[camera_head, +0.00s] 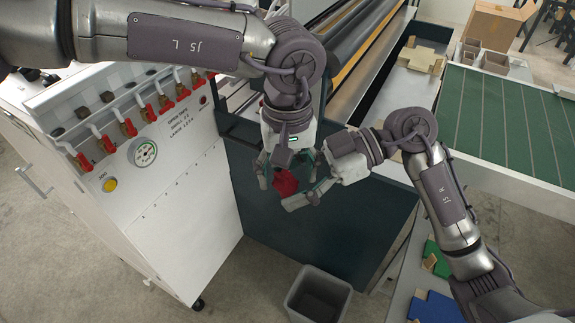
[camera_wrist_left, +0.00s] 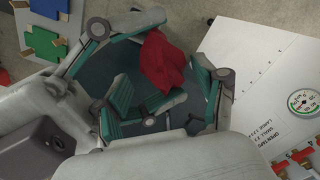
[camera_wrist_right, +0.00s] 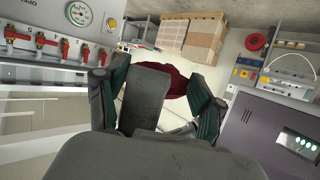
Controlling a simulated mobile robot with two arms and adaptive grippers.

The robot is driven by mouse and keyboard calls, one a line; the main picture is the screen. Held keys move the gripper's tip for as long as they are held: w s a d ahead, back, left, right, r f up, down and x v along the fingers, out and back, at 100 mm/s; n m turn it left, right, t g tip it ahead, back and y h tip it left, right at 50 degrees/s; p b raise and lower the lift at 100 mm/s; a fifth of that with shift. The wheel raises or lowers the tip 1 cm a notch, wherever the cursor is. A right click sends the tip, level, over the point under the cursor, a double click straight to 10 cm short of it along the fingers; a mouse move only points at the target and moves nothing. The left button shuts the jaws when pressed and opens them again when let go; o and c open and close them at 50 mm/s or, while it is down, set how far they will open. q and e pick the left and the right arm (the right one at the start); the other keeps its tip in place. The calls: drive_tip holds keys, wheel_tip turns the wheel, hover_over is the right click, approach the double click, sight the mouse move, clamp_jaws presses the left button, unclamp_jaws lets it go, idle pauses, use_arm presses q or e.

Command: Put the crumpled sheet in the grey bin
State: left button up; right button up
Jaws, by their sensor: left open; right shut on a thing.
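The crumpled sheet (camera_head: 285,182) is a red wad held in the air in front of the dark machine panel. My right gripper (camera_head: 300,188) is shut on it; the sheet (camera_wrist_right: 165,80) shows beyond the right fingers in the right wrist view. My left gripper (camera_head: 283,170) is open at the same spot, its fingers spread to either side of the sheet (camera_wrist_left: 166,62) in the left wrist view. The right gripper's fingers also show between them there. The grey bin (camera_head: 290,303) stands on the floor below, near the bottom of the head view; its visible inside looks empty.
A white cabinet (camera_head: 185,215) with red-handled valves and a gauge stands left of the bin. The dark green machine panel (camera_head: 370,225) is behind the grippers. A green conveyor (camera_head: 500,125) is at right. Blue and green pieces (camera_head: 435,308) lie at lower right.

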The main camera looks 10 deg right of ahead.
use_arm(q)
drive_tip(key=shift+c, duration=0.4)
drive_tip(key=c, duration=1)
drive_tip(key=shift+c, duration=0.6)
use_arm(e)
drive_tip(key=o, duration=0.8)
drive_tip(key=shift+d, duration=0.1)
